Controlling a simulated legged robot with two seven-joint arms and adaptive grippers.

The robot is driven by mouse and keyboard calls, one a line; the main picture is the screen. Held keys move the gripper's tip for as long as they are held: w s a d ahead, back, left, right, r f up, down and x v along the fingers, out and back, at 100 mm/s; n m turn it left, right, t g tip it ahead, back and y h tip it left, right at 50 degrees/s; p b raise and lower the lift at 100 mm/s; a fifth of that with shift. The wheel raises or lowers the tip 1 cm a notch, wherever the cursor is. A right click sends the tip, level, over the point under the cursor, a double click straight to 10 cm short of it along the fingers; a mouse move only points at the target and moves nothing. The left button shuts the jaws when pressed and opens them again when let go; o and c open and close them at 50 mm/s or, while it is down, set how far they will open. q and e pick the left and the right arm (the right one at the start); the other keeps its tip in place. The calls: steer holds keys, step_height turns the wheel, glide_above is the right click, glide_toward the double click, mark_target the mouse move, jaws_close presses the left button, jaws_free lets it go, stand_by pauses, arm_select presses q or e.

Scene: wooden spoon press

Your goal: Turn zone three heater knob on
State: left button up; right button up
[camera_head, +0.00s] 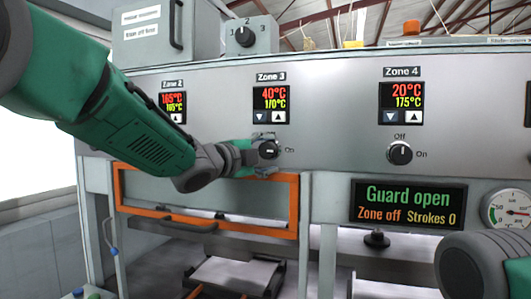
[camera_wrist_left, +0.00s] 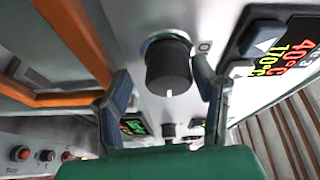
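The zone three knob (camera_head: 268,150) is a black dial under the Zone 3 display (camera_head: 271,104). Its white mark points right, toward "On". In the left wrist view the knob (camera_wrist_left: 168,68) shows its mark at the lower edge. My left gripper (camera_head: 264,156) is at the knob, one finger above and one below. In the left wrist view the gripper (camera_wrist_left: 161,75) is open, its fingers on both sides of the knob with visible gaps. The Zone 3 display reads 40°C over 170°C. My right gripper is out of view.
The Zone 4 knob (camera_head: 400,153) points up to "Off". A status screen (camera_head: 408,205) reads "Guard open, Zone off, Strokes 0". An orange-framed guard (camera_head: 207,229) lies just below my left gripper. A gauge (camera_head: 506,208) is at right. My right forearm shows at lower right.

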arm_select(q)
steer(key=shift+d+r, duration=0.15)
steer(key=shift+r, duration=0.05)
steer(key=v, duration=1.1)
steer(key=shift+s+a, duration=0.25)
steer(key=shift+a, duration=0.1)
steer(key=shift+f, duration=0.15)
